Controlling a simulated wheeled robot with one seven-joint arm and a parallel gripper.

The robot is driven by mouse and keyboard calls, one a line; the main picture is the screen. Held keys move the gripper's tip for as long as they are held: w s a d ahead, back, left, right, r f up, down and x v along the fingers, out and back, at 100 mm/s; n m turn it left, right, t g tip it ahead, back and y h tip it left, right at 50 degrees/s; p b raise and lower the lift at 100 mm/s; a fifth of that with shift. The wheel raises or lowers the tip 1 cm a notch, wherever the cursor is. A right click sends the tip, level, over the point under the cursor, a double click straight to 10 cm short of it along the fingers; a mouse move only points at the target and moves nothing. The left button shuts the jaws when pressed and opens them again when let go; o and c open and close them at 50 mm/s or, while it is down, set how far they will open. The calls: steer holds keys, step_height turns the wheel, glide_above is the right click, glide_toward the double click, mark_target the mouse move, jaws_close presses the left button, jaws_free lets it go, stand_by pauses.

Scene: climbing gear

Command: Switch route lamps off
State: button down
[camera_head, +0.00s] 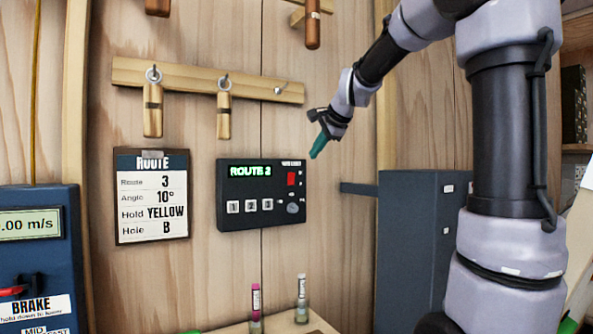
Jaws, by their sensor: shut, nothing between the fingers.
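A black control panel (241,216) is fixed to the wooden wall in the middle of the view. Its lit green display (250,171) reads ROUTE 2. Three light buttons (250,206) marked 1, 2 and 3 sit below the display. A red switch (291,178) and a round grey knob (292,208) are on its right side; the small labels are too small to read. My gripper (318,149) is shut and empty, with teal fingertips, up and to the right of the panel, apparently apart from it.
A route card (152,196) hangs left of the panel, reading Route 3, Angle 10°, Hold YELLOW, Hole B. A peg rail (190,83) with hanging wooden pieces is above. A blue brake box (38,262) stands at left, a grey cabinet (405,245) at right. Small bottles stand below.

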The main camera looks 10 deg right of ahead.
steer(key=shift+w+f, duration=0.1)
glide_toward(292, 172)
steer(key=w+f, duration=0.1)
steer(key=w+a+f, duration=0.1)
steer(key=f, duration=0.1)
steer(key=w+f, duration=0.1)
steer(key=f, duration=0.1)
steer(key=shift+a+f, duration=0.15)
steer(key=shift+w+a, duration=0.15)
steer(key=shift+w, duration=0.35)
steer(key=shift+w+a+r, duration=0.2)
steer(key=shift+w+r, duration=0.1)
steer(key=shift+w, duration=0.2)
steer(key=shift+r, duration=0.1)
steer(key=shift+r, duration=0.7)
